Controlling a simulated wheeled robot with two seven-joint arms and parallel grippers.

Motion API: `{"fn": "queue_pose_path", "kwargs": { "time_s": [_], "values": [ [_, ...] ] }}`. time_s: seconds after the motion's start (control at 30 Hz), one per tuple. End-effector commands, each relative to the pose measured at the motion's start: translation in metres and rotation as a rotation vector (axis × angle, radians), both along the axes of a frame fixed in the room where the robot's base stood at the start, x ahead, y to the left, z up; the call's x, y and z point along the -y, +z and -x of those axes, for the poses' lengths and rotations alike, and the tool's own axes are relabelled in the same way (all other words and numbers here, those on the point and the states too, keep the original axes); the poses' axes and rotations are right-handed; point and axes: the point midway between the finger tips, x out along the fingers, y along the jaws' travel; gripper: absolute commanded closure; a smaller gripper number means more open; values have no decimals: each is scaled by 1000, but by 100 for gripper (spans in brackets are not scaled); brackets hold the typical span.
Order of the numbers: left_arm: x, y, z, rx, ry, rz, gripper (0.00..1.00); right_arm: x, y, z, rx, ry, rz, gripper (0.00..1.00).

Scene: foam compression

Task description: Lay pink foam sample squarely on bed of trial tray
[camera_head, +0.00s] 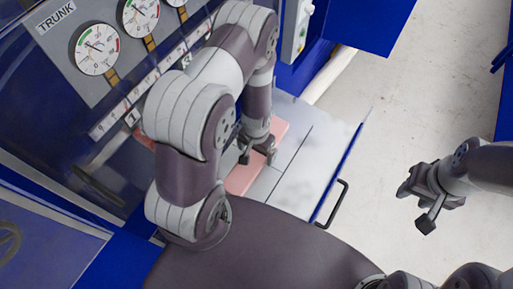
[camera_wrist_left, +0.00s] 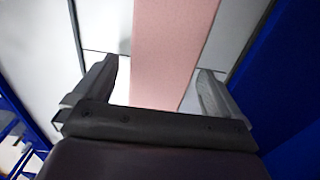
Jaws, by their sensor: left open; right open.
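The pink foam sample (camera_head: 244,176) lies flat on the pale trial tray (camera_head: 311,172), partly hidden behind my left arm in the head view. In the left wrist view the foam (camera_wrist_left: 170,55) is a long pink strip running between the fingers, with pale tray surface on both sides. My left gripper (camera_head: 257,153) is open over the foam. In the left wrist view its fingers (camera_wrist_left: 160,90) stand apart, one on each side of the strip, without visible contact. My right gripper (camera_head: 420,205) is open and empty, over the floor to the right of the tray.
The tray has a blue front edge (camera_head: 340,172) with a black handle (camera_head: 334,203). A blue machine with gauges (camera_head: 97,49) and a numbered scale stands at the left. Bare grey floor (camera_head: 390,110) lies to the right.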

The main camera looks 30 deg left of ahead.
Motion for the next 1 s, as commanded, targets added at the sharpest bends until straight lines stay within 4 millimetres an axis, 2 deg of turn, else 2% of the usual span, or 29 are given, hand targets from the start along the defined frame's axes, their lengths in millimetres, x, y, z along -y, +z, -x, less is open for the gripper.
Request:
{"fn": "queue_pose_path", "kwargs": {
  "time_s": [0.17, 0.4, 0.67, 0.83, 0.9, 1.0],
  "values": [
    [0, 21, -2, 6, 0, -1, 1, 0, -5, 0, 0, 0, 0, 57],
    [0, 83, -2, 7, 0, 0, 1, 0, -18, 0, 0, 0, 0, 57],
    [2, 128, 0, 11, 2, 0, 1, 0, -22, 0, 0, 0, 0, 57],
    [17, 189, 21, 81, 32, 2, 1, 0, -21, 0, 0, 0, 0, 57],
    [22, 204, 33, 103, 44, 6, 1, 0, -21, 0, 0, 0, 0, 57],
    [25, 213, 42, 118, 55, 8, 1, 0, -21, 0, 0, 0, 0, 57]
  ]
}}
